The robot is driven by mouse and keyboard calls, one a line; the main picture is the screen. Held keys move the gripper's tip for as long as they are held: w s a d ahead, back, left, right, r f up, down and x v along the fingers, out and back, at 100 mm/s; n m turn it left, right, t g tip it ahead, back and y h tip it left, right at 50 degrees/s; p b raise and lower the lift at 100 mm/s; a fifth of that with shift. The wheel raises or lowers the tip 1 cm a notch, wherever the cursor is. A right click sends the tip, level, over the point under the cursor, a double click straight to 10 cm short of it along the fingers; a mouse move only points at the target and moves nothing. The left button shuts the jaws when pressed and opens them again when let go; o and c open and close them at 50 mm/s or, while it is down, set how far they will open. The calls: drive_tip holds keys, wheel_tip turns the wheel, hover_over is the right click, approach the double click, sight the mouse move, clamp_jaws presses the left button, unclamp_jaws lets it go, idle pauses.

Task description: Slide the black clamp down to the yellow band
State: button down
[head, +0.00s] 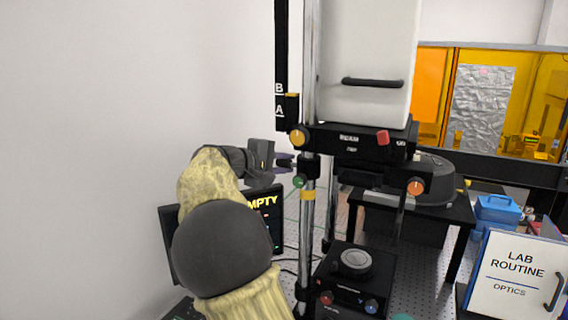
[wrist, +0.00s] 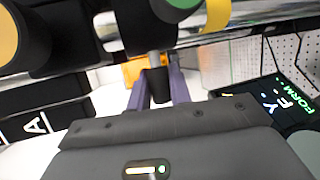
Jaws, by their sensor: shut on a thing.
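The black clamp (head: 309,168) sits on the upright chrome post, below the black carriage, with a green knob (head: 298,181) at its lower side. The yellow band (head: 308,195) is on the same post a short way below the clamp, with bare post between. My gripper (head: 287,163) reaches in from the left at clamp height. In the wrist view its purple fingers (wrist: 160,88) are shut on a dark stub that sticks out from the clamp (wrist: 138,28). The yellow band (wrist: 216,14) shows right of the clamp there. The stub's far end is partly hidden.
The black carriage (head: 352,142) with an orange knob and a white housing (head: 368,60) is just above the clamp. A black base unit (head: 352,285) with knobs stands lower down. A screen (head: 265,215) is behind my arm. A lab routine sign (head: 517,275) stands at right.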

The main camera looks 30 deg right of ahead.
wheel_tip(320, 180, down, 3)
drive_tip(key=shift+f+b, duration=0.15)
drive_tip(key=shift+b, duration=0.85)
drive_tip(key=c, duration=1.3)
unclamp_jaws()
drive_tip(key=shift+a, duration=0.1)
drive_tip(key=b+v, duration=0.3)
drive_tip(key=v, duration=1.4)
drive_tip(key=shift+w+a, duration=0.1)
drive_tip(key=shift+a, duration=0.1)
